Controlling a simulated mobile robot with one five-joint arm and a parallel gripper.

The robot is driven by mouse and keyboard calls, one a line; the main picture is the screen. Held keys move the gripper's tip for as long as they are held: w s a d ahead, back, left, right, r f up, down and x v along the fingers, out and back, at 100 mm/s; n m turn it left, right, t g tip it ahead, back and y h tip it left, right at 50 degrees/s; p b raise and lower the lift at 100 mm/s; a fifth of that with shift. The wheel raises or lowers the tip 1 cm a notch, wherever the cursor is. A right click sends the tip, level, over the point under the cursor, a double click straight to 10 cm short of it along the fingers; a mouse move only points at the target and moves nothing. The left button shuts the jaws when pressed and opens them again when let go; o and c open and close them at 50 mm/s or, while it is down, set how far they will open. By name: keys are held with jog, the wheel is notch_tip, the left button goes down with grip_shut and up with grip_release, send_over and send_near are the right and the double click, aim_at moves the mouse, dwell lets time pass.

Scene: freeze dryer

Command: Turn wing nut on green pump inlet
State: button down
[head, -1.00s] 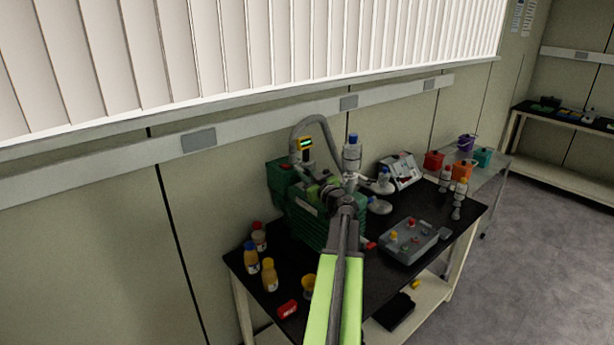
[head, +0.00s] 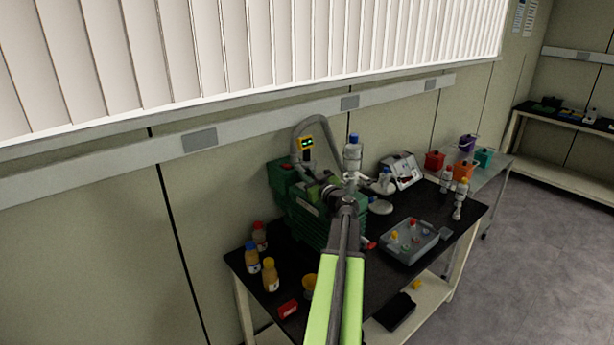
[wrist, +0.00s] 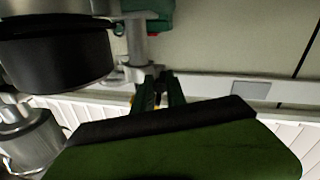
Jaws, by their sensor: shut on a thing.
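The green pump (head: 308,226) stands at the back left of the black-topped table, with a grey hose and metal fittings at its inlet. My gripper (head: 335,190) is at the inlet fittings in the head view, largely hidden by my own arm. In the wrist view my gripper's dark fingers (wrist: 160,90) are close together by a metal fitting (wrist: 137,48). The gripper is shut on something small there. The wing nut cannot be made out clearly; the fingers and arm cover that spot.
A clear bottle with a blue cap (head: 353,155) stands just right of my gripper. Several bottles (head: 262,262) stand at the table's left, and a grey tray (head: 412,246) with small coloured items sits at the right.

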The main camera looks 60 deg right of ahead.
dwell(0.3)
jog(key=c, duration=1.1)
grip_release()
jog(key=shift+a, duration=0.1)
